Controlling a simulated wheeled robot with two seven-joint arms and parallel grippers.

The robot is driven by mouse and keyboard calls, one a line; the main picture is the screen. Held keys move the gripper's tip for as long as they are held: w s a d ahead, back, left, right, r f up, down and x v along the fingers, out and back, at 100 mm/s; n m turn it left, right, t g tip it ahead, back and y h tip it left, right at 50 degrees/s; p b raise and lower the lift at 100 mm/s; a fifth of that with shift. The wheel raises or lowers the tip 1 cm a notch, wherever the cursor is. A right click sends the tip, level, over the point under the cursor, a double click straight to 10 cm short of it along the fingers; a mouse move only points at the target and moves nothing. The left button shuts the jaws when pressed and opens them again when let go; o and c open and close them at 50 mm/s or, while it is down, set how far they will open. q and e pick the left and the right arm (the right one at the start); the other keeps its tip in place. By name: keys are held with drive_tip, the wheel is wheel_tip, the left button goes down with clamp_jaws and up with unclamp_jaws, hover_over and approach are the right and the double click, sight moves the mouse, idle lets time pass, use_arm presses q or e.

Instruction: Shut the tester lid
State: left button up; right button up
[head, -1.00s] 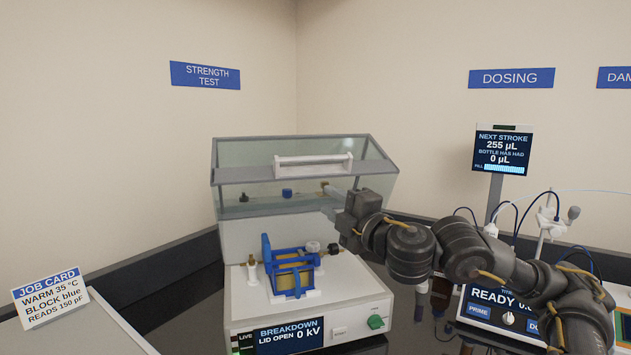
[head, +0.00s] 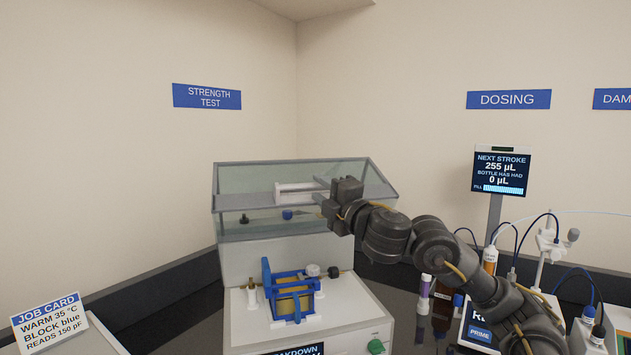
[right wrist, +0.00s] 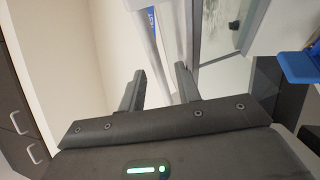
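The tester (head: 350,325) stands at centre, its clear grey-edged lid (head: 240,203) raised open. A white bar handle (head: 292,190) runs along the lid, its right end partly hidden by my right gripper. A blue-framed test cell (head: 290,290) sits in the tester below the lid. My right gripper (head: 322,203) is at the handle's right end. In the right wrist view its two fingers (right wrist: 160,85) stand apart, with the white handle (right wrist: 172,30) just ahead of the tips. I see no firm contact. My left gripper is not in view.
A job card (head: 50,318) stands at lower left. Right of the tester are a brown bottle (head: 442,308), the dosing unit with its screen (head: 501,174), and tubing. My right arm reaches over that side. Space left of the tester looks clear.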

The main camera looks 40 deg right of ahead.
drive_tip(key=shift+x, duration=1.3)
drive_tip(key=shift+c, duration=0.2)
clamp_jaws()
